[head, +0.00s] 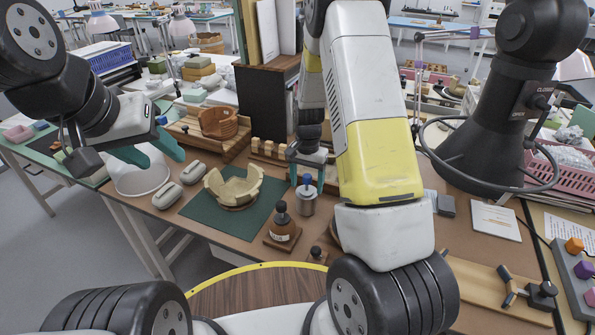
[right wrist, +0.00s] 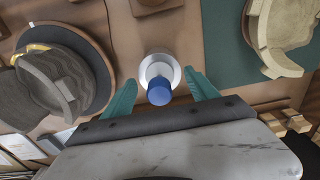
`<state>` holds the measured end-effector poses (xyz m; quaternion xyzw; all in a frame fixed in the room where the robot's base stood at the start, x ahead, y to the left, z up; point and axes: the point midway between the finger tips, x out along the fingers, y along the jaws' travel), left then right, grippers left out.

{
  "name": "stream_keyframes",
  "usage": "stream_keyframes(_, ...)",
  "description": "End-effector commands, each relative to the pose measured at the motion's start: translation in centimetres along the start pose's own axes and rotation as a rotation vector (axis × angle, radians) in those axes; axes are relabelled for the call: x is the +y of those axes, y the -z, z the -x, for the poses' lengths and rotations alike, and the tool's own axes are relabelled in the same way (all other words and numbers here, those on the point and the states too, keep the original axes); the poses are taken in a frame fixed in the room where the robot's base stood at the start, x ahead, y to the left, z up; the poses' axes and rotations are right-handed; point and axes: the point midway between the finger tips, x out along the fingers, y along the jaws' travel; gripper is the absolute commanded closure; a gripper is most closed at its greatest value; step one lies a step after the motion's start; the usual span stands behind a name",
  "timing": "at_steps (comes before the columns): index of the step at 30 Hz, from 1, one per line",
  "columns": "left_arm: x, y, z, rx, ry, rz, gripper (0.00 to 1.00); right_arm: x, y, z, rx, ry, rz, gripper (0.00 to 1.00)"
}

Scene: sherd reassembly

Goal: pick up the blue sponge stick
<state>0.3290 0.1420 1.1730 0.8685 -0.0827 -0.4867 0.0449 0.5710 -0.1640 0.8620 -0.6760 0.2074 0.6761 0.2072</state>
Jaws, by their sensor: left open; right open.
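The blue sponge stick (head: 307,180) stands with its blue tip up in a small metal cup (head: 306,201) on the brown table; the cup hides its lower part. In the right wrist view the blue tip (right wrist: 159,92) is seen end-on above the round cup (right wrist: 160,67). My right gripper (head: 307,165) is open just above the stick. Its teal fingers (right wrist: 160,78) lie left and right of the blue tip, with a gap on both sides. My left gripper (head: 157,155) is open and empty at the left, over a white bin.
A pale partial bowl (head: 234,186) stands on a green mat (head: 199,207) left of the cup. A grey vessel (right wrist: 55,75) on a round stand (right wrist: 97,70) is left of the cup in the right wrist view.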

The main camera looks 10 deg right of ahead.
Motion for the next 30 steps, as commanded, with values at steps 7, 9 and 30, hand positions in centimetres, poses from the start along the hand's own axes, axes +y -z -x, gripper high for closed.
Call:
stream_keyframes(7, 0.0, 0.0, 0.0, 0.000, 0.000, 0.000, 0.53, 0.0, 0.0, -1.0, 0.001, 0.001, 0.000, 0.32)
stream_keyframes(9, 0.0, 0.0, 0.0, 0.000, 0.000, 0.000, 0.53, 0.0, 0.0, -1.0, 0.000, 0.001, 0.001, 0.32)
stream_keyframes(30, 0.0, 0.0, 0.0, 0.000, 0.000, 0.000, 0.53, -0.1, 0.1, 0.8, 0.004, 0.003, 0.001, 0.81)
